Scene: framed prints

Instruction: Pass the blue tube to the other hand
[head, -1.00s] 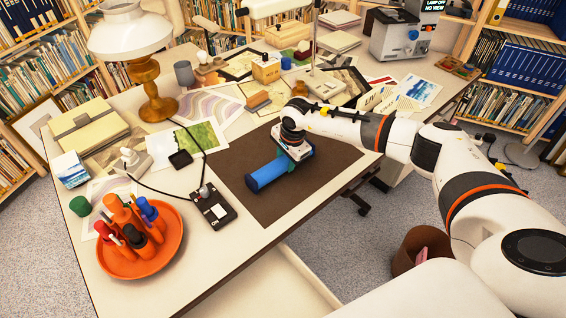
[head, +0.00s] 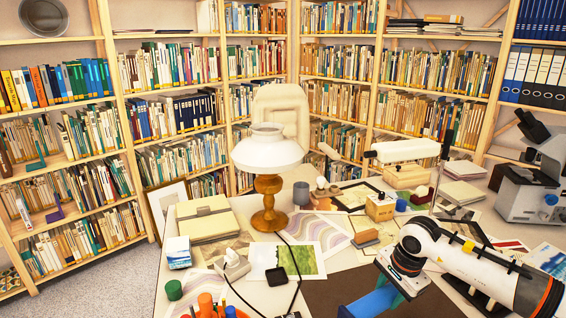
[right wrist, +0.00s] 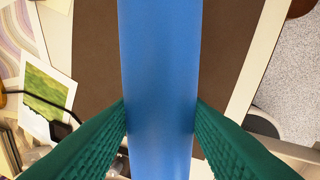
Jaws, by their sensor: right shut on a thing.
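The blue tube (head: 372,303) is at the bottom of the head view, partly cut off by the frame edge. My right gripper (head: 392,280) is shut on it, above the brown mat (head: 325,292). In the right wrist view the blue tube (right wrist: 158,60) runs from top to bottom between the two green fingers of my right gripper (right wrist: 160,115), which press on its sides. The tube's ends are out of that view. My left gripper is in neither view.
A white-shaded lamp (head: 268,190) stands mid-table. A microscope (head: 535,185) stands at the right. Papers and small boxes cover the rear table. Bookshelves (head: 180,110) line the back.

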